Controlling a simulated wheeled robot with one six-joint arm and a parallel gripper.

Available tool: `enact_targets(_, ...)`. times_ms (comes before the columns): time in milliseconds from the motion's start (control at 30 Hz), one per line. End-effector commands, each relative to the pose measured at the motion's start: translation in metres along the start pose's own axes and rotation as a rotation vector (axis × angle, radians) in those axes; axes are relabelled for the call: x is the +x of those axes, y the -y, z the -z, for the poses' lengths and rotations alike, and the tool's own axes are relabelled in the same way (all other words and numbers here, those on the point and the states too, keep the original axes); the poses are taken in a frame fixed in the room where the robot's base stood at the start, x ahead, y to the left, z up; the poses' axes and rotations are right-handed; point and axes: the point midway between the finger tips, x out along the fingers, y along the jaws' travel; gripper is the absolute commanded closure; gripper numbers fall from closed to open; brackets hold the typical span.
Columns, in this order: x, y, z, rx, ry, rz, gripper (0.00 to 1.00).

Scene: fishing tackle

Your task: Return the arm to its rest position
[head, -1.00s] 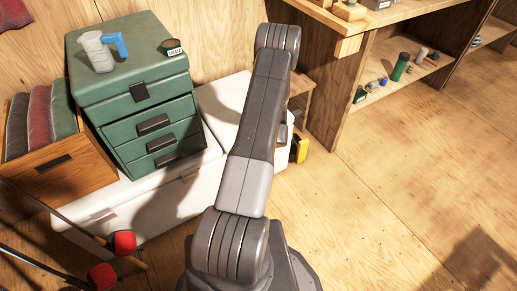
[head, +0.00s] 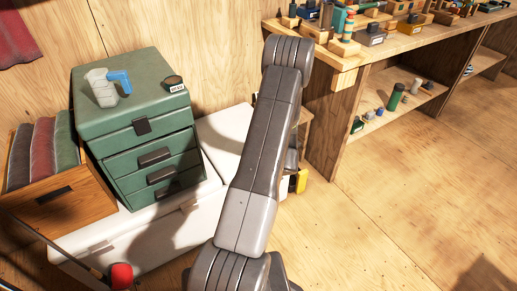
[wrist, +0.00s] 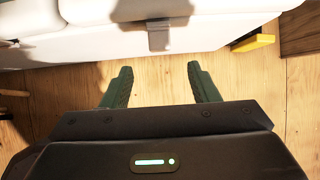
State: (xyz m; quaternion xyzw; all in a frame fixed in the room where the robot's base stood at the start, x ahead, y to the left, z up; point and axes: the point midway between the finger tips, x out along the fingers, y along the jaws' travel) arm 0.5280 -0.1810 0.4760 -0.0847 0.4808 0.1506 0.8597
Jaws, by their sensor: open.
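My gripper (wrist: 160,88) shows in the wrist view with its two green fingers spread wide apart and nothing between them. It points at the wooden floor (wrist: 160,72) just in front of a white chest (wrist: 200,36) with a grey latch. In the head view my arm (head: 265,150) rises through the middle of the picture, folded at a joint near the wooden bench. The gripper itself is hidden behind the arm in that view.
A green drawer cabinet (head: 138,131) stands on the white chest (head: 140,228), with a clear jug (head: 103,90) on top. A wooden crate of rolled cloths (head: 66,209) is at left. The workbench (head: 400,43) holds tackle. Floor at right is clear.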

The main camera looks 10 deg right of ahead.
Motion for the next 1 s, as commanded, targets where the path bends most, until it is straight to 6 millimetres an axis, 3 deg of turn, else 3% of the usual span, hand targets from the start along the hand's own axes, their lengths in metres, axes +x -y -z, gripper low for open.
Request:
enact_targets(167,0.019,-0.001,0.001,-0.002,-0.001,-0.002,0.45)
enact_targets(767,0.138,-0.002,0.001,-0.003,-0.001,-0.002,0.45)
enact_targets(1000,0.14,0.0,0.003,0.001,0.051,0.0,0.45)
